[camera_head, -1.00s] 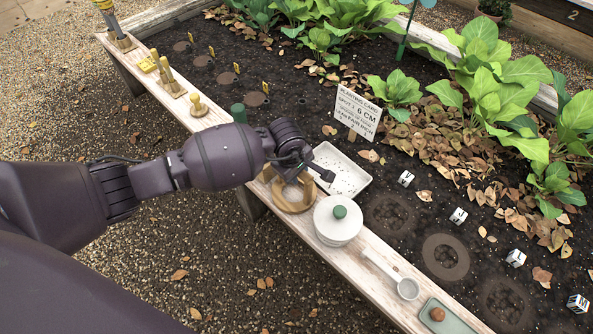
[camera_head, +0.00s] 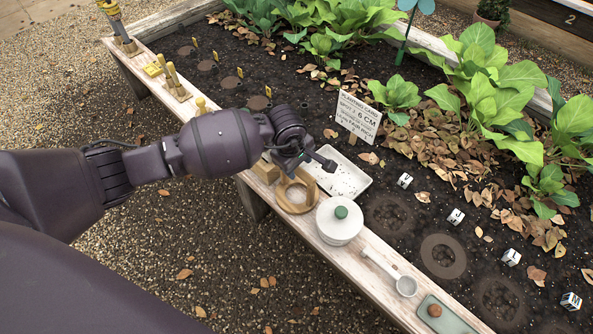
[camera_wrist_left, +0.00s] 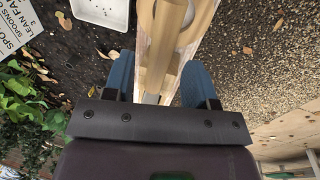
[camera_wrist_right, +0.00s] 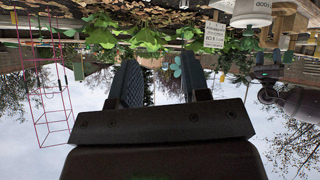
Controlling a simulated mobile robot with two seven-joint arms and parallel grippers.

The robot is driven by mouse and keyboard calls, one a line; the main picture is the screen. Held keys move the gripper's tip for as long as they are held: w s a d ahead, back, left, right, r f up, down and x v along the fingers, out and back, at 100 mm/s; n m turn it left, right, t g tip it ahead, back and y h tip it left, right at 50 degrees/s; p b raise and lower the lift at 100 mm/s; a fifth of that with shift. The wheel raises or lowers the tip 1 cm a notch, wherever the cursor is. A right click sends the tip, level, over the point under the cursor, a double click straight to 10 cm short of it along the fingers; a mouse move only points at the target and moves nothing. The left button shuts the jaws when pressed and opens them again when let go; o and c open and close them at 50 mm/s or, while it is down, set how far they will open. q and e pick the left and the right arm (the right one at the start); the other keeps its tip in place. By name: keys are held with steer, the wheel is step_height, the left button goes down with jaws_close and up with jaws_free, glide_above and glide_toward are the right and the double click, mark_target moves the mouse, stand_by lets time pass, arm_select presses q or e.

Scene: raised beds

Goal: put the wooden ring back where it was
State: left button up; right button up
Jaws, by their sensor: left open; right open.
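The wooden ring (camera_head: 281,203) is on the bed's pale plank rim, between a wooden block (camera_head: 265,168) and a white lidded pot (camera_head: 338,226). It also shows at the top of the left wrist view (camera_wrist_left: 152,22), ahead of the fingers. My left gripper (camera_wrist_left: 158,82) is open, its blue fingertips apart with nothing visibly held. In the head view it hangs beside and partly above the ring; its fingertips are mostly hidden. My right gripper (camera_wrist_right: 163,85) is open and empty, away from the bed. A ring-shaped mark (camera_head: 443,236) shows in the soil.
A white tray (camera_head: 357,190) lies on the soil near the ring. Along the rim are a scoop (camera_head: 406,286) and a green tray (camera_head: 425,306) with a brown ball. A sign (camera_head: 357,115), several letter cubes (camera_head: 405,180) and leafy plants (camera_head: 480,85) stand in the bed.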

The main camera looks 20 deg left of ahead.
arm_select(q)
step_height(320, 180, up, 6)
steer(key=s+p, duration=0.1)
steer(key=shift+a, duration=0.15)
arm_select(e)
steer(key=shift+s+d+f+m+g, duration=0.1)
steer(key=shift+s+m+g, duration=0.1)
steer(key=shift+s, duration=0.2)
steer(key=shift+s+d+f+m+g, duration=0.1)
steer(key=shift+s+m, duration=0.1)
steer(key=shift+s, duration=0.2)
arm_select(q)
steer(key=shift+s, duration=0.1)
